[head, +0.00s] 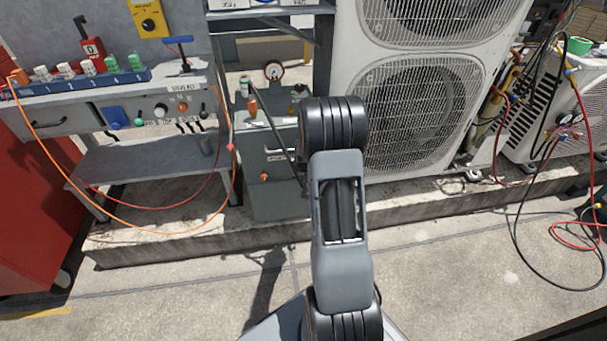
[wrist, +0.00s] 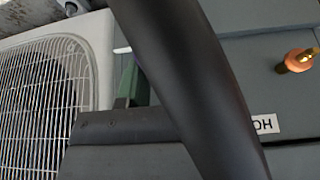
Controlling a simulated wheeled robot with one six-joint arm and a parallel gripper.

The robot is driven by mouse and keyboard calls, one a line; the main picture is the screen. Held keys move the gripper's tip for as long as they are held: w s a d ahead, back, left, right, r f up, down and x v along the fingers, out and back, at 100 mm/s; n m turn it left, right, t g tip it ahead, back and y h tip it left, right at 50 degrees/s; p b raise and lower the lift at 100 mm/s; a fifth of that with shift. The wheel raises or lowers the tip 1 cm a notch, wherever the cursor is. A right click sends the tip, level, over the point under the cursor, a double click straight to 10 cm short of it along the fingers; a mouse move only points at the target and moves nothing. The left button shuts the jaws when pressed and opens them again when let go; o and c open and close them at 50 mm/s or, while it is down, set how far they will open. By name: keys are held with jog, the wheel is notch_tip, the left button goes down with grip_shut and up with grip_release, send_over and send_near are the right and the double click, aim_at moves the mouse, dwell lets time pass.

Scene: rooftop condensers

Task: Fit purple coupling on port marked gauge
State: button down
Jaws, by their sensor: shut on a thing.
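My gripper (wrist: 125,150) shows as a dark grey block low in the wrist view. It is shut on the end of a thick black hose (wrist: 185,80), which crosses the picture and hides the fingertips. In the head view my arm hides the gripper. A grey-green box (head: 270,200) stands ahead with a round gauge (head: 273,71) above it. A brass port with an orange ring (wrist: 298,60) is on its face, beside a partly hidden white label (wrist: 264,124). I cannot read which port is marked gauge.
A fan condenser (head: 420,110) stands right of the box, close to the gripper in the wrist view. A bench (head: 150,90) with coloured fittings and an orange hose (head: 100,215) is at left. A red cabinet (head: 35,220) is far left. A concrete kerb (head: 170,245) runs in front.

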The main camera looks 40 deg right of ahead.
jog(key=shift+s+a, duration=0.3)
jog(key=shift+s, duration=0.35)
jog(key=shift+s+a, duration=0.25)
jog(key=shift+s, duration=0.35)
jog(key=shift+s+a, duration=0.3)
jog(key=shift+s, duration=0.35)
